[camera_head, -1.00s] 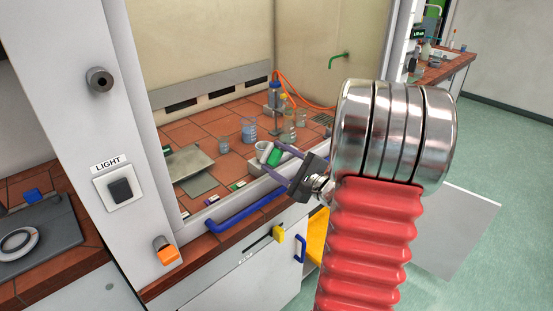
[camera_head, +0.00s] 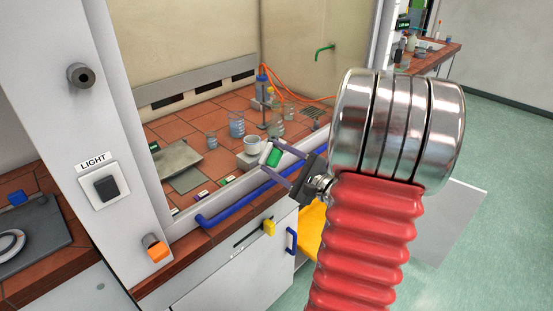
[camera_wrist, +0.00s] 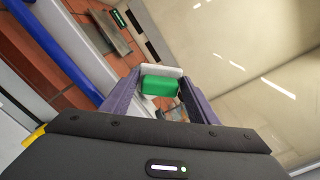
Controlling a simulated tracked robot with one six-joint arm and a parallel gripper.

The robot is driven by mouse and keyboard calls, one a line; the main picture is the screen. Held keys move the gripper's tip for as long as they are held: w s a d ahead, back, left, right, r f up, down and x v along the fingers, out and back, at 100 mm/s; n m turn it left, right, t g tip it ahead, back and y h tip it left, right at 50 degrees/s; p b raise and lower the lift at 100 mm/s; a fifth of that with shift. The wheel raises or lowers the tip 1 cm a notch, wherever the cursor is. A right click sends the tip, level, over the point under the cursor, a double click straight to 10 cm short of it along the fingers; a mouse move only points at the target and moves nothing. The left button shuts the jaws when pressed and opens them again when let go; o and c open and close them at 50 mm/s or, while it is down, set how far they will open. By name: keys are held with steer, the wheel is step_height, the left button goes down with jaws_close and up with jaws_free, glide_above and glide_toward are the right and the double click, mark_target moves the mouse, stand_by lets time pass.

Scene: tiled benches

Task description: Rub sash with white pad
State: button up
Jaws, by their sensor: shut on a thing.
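My gripper (camera_head: 270,157) has dark purple fingers and is shut on a small pad with a green body (camera_head: 273,158). In the wrist view the pad shows a green side (camera_wrist: 160,87) and a white layer (camera_wrist: 161,71) at its far face, between my fingertips (camera_wrist: 152,82). The sash is the front pane of the fume hood, with a pale lower frame (camera_head: 300,150) and a blue bar handle (camera_head: 235,201). The handle also shows in the wrist view (camera_wrist: 58,48). The pad is near the sash's lower frame; I cannot tell whether they touch.
A grey plate device (camera_head: 177,158) sits on the tiles. The light switch post (camera_head: 105,187) rises at left. Open floor (camera_head: 510,130) lies at right.

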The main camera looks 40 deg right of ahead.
steer(key=shift+s, duration=0.15)
steer(key=shift+s, duration=1.3)
steer(key=shift+f, duration=0.1)
